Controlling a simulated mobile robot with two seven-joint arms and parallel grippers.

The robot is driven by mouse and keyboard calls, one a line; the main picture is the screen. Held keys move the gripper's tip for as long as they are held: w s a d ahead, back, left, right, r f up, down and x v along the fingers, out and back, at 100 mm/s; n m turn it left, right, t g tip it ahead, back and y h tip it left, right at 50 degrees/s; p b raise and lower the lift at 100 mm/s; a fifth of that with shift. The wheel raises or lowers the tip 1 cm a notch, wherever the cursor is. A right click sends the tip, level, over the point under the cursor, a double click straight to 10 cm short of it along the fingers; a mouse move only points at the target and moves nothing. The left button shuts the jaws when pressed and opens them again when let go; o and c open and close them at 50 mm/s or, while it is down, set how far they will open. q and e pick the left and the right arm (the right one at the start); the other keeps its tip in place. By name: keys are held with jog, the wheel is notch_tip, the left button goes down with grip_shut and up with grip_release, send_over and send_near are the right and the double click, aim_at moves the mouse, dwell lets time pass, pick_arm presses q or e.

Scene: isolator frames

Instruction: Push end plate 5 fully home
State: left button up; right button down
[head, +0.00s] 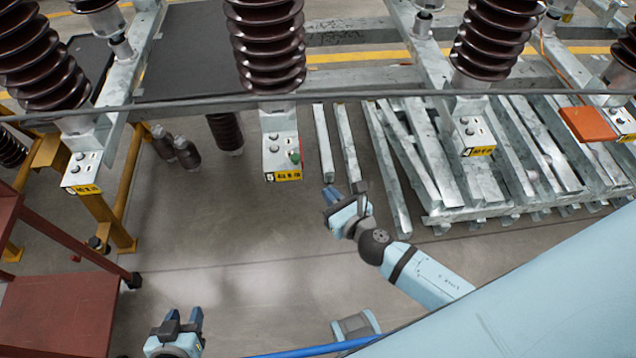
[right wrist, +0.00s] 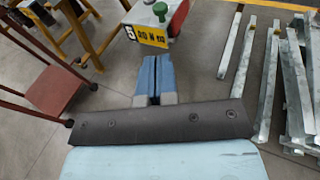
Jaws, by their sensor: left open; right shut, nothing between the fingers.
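End plate 5 (head: 284,150) is the grey metal plate under the middle brown insulator. It carries dark bolts, a green knob (head: 295,157) and a yellow label with a 5 (head: 285,175). In the right wrist view the label (right wrist: 152,37) faces me and the green knob (right wrist: 178,18) sits above it to the right. My right gripper (head: 330,194) is to the right of and below the plate in the head view. Its blue fingers (right wrist: 155,62) are shut and empty, just below the label in the picture; contact cannot be told. My left gripper (head: 184,317) is open, low at the left.
Other insulators with labelled end plates stand left (head: 80,172) and right (head: 475,135). Galvanised steel bars (head: 388,170) lie at the right. A red trolley (head: 60,312) and yellow stand (head: 118,215) are at the left. The floor between is clear.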

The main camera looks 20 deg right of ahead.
aim_at(298, 160)
jog(key=x, duration=1.2)
jog(key=shift+w, duration=0.2)
jog(key=shift+w+d, duration=0.2)
jog(key=shift+w, duration=0.45)
jog(key=shift+w+d, duration=0.2)
jog(key=shift+w, duration=0.5)
jog(key=shift+s+r, duration=0.1)
jog(key=shift+r, duration=0.05)
